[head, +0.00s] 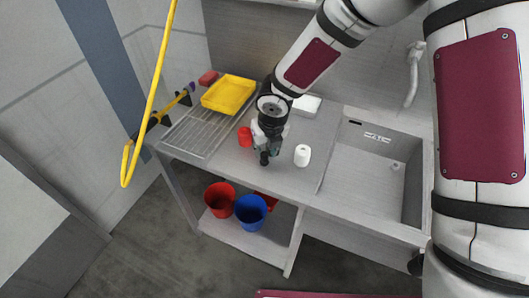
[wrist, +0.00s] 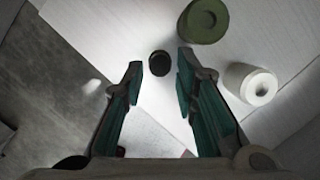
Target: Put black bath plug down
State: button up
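The black bath plug (head: 264,158) is a small dark cylinder at the front part of the grey counter, directly under my gripper in the head view. In the wrist view the plug (wrist: 160,63) sits between and just beyond my two fingertips, with a visible gap on each side. My gripper (wrist: 160,75) is open, its teal-padded fingers apart and not seen touching the plug. In the head view my gripper (head: 267,150) points down at the counter. Whether the plug's base touches the counter is hard to tell.
A white roll (head: 302,155) stands right of my gripper; a green round piece (wrist: 203,20) is close by. A red cup (head: 244,137), yellow tray (head: 229,94) and drainer lie left. The sink basin (head: 366,165) is right. Red (head: 220,198) and blue (head: 251,212) buckets stand below.

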jog(key=v, duration=0.9)
jog(key=s+d+r+m+t+h, duration=0.15)
jog(key=s+d+r+m, duration=0.25)
jog(key=d+r+m, duration=0.5)
jog(key=s+d+r+m+h, duration=0.25)
jog(key=d+r+m, duration=0.4)
jog(key=m, duration=0.45)
jog(key=s+d+r+m+y, duration=0.1)
jog(key=s+d+r+m, duration=0.2)
jog(key=s+m, duration=0.5)
jog(key=s+d+r+m+t+y, duration=0.1)
jog(key=s+d+r+m, duration=0.2)
jog(key=s+m, duration=0.5)
jog(key=r+m, duration=0.1)
jog(key=m, duration=0.4)
jog(key=shift+y, duration=0.3)
jog(key=shift+d, duration=0.1)
jog(key=shift+w+f, duration=0.3)
jog(key=shift+w, duration=0.05)
